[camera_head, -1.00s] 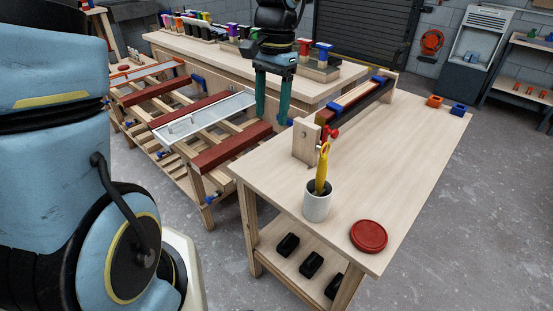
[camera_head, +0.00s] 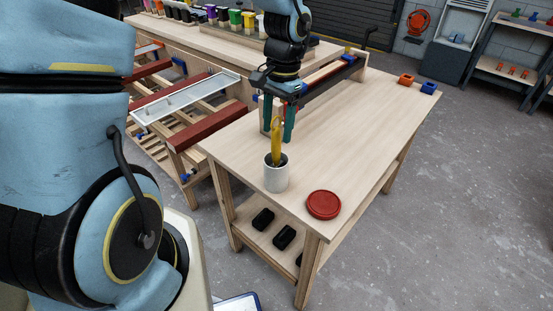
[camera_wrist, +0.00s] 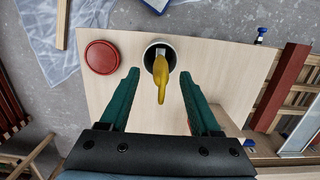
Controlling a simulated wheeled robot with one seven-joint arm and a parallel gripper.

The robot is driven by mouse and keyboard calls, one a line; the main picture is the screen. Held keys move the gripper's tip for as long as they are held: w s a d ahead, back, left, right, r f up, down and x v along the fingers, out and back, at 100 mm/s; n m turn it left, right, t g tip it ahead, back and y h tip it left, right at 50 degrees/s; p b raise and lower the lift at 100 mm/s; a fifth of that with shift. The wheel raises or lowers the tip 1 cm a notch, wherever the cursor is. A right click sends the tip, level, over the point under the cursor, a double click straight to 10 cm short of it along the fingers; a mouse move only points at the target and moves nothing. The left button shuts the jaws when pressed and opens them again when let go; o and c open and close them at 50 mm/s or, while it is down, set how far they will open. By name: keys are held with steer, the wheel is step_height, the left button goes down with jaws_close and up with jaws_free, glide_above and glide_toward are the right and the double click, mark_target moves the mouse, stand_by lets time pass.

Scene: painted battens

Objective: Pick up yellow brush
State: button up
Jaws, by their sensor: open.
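The yellow brush (camera_head: 276,140) stands upright in a white cup (camera_head: 276,178) near the front left of the wooden table (camera_head: 340,150). In the wrist view the brush (camera_wrist: 161,72) leans out of the cup (camera_wrist: 150,57) toward me. My gripper (camera_head: 278,138) is open, with its green fingers hanging just behind the brush in the head view. In the wrist view my gripper (camera_wrist: 160,88) has its two fingers apart, one on each side of the brush's near end. The fingers do not appear to touch it. The brush's lower end is hidden inside the cup.
A round red lid (camera_head: 323,204) lies on the table right of the cup. A long batten fixture (camera_head: 330,72) stands at the table's back. Blue (camera_head: 429,88) and orange (camera_head: 406,80) blocks sit at the far right corner. The table's middle is clear.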

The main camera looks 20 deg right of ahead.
mark_target(276, 154)
steer(key=shift+a+f, duration=0.2)
steer(key=shift+f, duration=1.35)
jaws_close()
